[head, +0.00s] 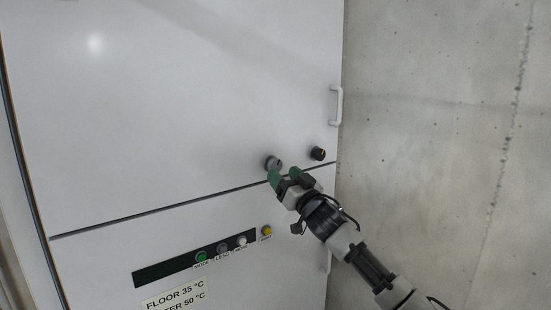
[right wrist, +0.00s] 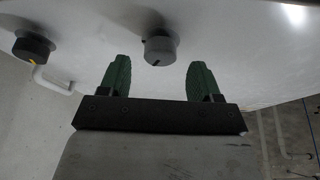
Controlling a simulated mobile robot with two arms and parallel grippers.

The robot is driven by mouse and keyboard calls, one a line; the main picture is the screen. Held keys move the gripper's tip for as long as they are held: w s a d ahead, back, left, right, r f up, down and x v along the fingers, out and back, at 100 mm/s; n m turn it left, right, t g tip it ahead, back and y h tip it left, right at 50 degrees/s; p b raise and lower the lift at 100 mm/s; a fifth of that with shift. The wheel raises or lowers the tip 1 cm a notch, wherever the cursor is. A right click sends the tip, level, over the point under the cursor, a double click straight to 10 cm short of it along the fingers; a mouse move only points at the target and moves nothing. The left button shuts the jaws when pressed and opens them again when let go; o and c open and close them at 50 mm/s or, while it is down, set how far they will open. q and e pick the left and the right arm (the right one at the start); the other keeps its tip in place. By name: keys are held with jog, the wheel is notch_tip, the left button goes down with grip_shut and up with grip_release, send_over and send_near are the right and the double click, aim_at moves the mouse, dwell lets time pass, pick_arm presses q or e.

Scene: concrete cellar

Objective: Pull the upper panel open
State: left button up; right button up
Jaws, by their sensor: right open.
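The upper panel (head: 180,100) is a large white door on a cabinet, and it looks closed against the seam below it. A white bar handle (head: 336,105) is at its right edge; part of a white handle also shows in the right wrist view (right wrist: 52,84). A grey knob (head: 273,163) and a black knob (head: 318,153) sit near the panel's lower right corner. My right gripper (head: 285,174) is open, with green fingertips close to the grey knob. In the right wrist view the grey knob (right wrist: 160,50) lies between and beyond the two fingers (right wrist: 158,78). My left gripper is out of view.
A bare concrete wall (head: 440,100) stands to the right of the cabinet.

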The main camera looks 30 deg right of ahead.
aim_at(277, 167)
jog(key=p+x, duration=0.1)
jog(key=x, duration=0.3)
jog(key=shift+s+r, duration=0.1)
jog(key=shift+w+a, duration=0.1)
jog(key=shift+w, duration=0.3)
grip_shut()
